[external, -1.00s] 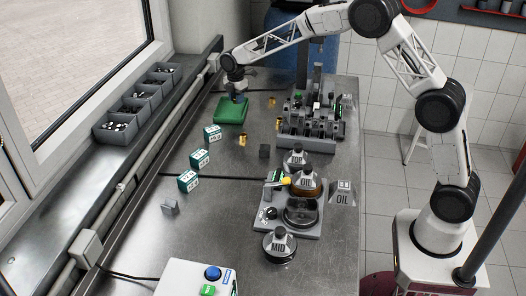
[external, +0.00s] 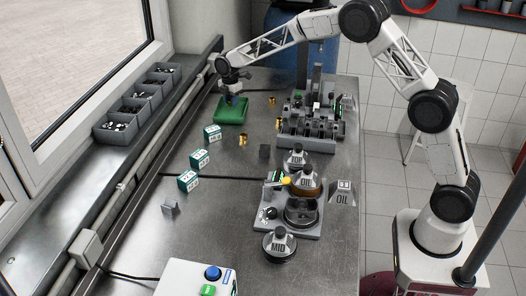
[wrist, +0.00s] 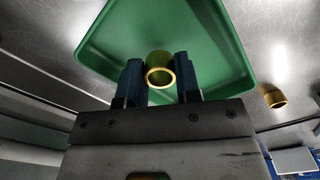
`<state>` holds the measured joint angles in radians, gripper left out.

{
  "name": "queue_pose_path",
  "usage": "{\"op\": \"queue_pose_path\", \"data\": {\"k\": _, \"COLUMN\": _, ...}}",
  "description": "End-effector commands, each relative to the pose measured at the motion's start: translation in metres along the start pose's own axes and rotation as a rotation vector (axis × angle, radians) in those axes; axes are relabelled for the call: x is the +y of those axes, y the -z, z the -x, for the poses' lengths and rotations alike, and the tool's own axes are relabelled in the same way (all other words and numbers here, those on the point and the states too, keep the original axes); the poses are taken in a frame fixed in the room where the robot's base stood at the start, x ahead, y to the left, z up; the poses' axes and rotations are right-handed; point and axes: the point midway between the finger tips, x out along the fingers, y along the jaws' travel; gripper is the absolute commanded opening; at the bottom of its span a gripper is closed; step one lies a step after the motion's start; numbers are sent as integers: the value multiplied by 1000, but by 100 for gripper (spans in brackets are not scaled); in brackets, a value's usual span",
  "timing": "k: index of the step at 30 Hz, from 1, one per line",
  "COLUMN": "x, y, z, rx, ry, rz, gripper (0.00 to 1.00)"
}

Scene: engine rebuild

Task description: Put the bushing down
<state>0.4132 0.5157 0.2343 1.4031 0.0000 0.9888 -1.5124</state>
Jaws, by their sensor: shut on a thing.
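My gripper (wrist: 160,82) is shut on a gold ring-shaped bushing (wrist: 160,77), which sits between its two blue fingers. The green tray (wrist: 105,45) lies behind the bushing in the wrist view. In the external view my gripper (external: 231,99) points down over the far-left part of the green tray (external: 232,118). The held bushing is too small to make out there. I cannot tell whether it touches the tray floor.
Other gold bushings stand on the metal bench, one (external: 243,139) in front of the tray and one (external: 272,100) to its right. A grey engine fixture (external: 310,125) is further right. Green-and-white boxes (external: 212,133) line the left side. Grey bins (external: 115,127) sit on the sill.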

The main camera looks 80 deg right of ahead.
Motion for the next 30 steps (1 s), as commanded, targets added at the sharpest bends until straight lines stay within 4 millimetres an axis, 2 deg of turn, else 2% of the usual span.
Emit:
{"op": "queue_pose_path", "data": {"k": 5, "x": 0, "y": 0, "z": -15, "rx": 0, "ry": 0, "rz": 0, "gripper": 7}}
{"op": "queue_pose_path", "data": {"k": 19, "x": 0, "y": 0, "z": -20, "rx": 0, "ry": 0, "rz": 0, "gripper": 7}}
{"op": "queue_pose_path", "data": {"k": 20, "x": 0, "y": 0, "z": -20, "rx": 0, "ry": 0, "rz": 0, "gripper": 34}}
{"op": "queue_pose_path", "data": {"k": 24, "x": 0, "y": 0, "z": -19, "rx": 0, "ry": 0, "rz": 0, "gripper": 55}}
{"op": "queue_pose_path", "data": {"k": 30, "x": 0, "y": 0, "z": -19, "rx": 0, "ry": 0, "rz": 0, "gripper": 56}}
